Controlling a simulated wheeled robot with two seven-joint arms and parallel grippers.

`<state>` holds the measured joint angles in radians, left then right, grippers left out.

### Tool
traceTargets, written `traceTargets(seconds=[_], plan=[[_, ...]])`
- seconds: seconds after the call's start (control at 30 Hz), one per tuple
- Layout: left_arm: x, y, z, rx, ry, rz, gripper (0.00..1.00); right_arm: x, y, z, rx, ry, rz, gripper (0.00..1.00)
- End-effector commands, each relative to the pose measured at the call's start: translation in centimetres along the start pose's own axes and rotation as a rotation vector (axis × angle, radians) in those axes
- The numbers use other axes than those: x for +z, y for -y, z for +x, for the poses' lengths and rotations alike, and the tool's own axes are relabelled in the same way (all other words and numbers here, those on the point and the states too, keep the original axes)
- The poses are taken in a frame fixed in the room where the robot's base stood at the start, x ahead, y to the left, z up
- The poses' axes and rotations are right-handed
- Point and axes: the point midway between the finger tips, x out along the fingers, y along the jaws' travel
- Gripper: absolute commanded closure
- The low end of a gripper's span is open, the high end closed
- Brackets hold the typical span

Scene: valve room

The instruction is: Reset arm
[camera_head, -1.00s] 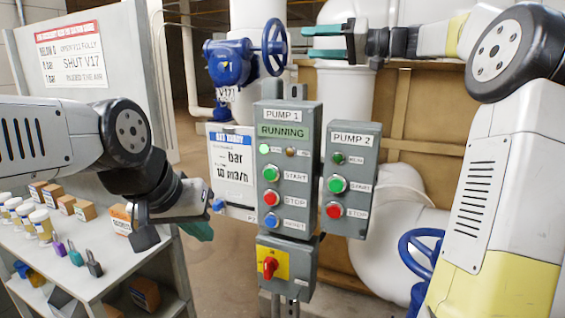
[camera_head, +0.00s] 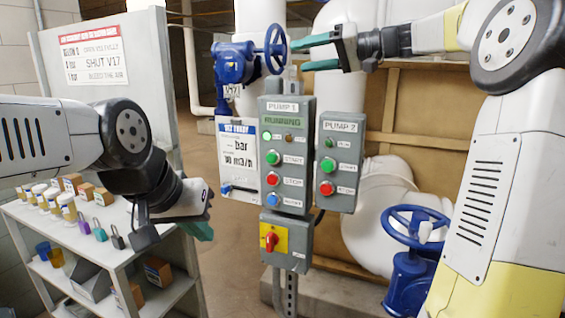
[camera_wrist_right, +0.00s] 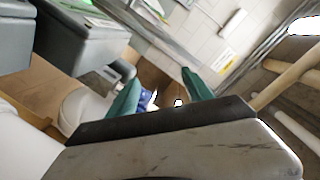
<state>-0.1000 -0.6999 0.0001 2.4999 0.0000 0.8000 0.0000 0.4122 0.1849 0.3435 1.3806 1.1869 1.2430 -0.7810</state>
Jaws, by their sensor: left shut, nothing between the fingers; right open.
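My left gripper (camera_head: 200,230) is shut and empty, in front of the shelf's right side, with its teal fingertips pointing down. My right gripper (camera_head: 320,52) is open and empty at the upper middle of the head view, its teal fingers pointing left, close to the blue valve handwheel (camera_head: 275,48). In the right wrist view its two teal fingers (camera_wrist_right: 158,92) stand apart with nothing between them. The right arm comes in from the right edge. The left arm comes in from the left edge.
The pump 1 panel (camera_head: 287,160) and pump 2 panel (camera_head: 338,165) stand in the middle. A red rotary switch (camera_head: 271,240) sits below. A second blue handwheel (camera_head: 412,225) is at right. A shelf (camera_head: 125,255) with padlocks and boxes stands at left, below a sign (camera_head: 95,55).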

Motion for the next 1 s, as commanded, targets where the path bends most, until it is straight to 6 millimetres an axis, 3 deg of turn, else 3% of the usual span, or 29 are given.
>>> traceTargets(seconds=[0.27,0.47,0.57,0.7,0.8,0.9,1.0], plan=[[0.0,0.0,0.0,0.0,0.0,0.0,1.0,6.7,0.4,1.0,0.174,0.132,0.058,0.41],[0.0,0.0,0.0,0.0,0.0,0.0,1.0,14.1,0.4,-0.2,0.37,0.238,0.1,0.41],[0.0,0.0,0.0,0.0,0.0,0.0,1.0,19.8,0.2,-2.5,0.525,0.295,0.116,0.41],[0.0,0.0,0.0,0.0,0.0,0.0,1.0,28.2,-0.8,-7.2,0.742,0.341,0.117,0.41],[0.0,0.0,0.0,0.0,0.0,0.0,1.0,33.0,-1.6,-10.4,0.856,0.348,0.101,0.41],[0.0,0.0,0.0,0.0,0.0,0.0,1.0,36.6,-2.5,-12.6,0.929,0.346,0.081,0.41],[0.0,0.0,0.0,0.0,0.0,0.0,1.0,38.7,-3.1,-14.0,0.97,0.343,0.064,0.41]])
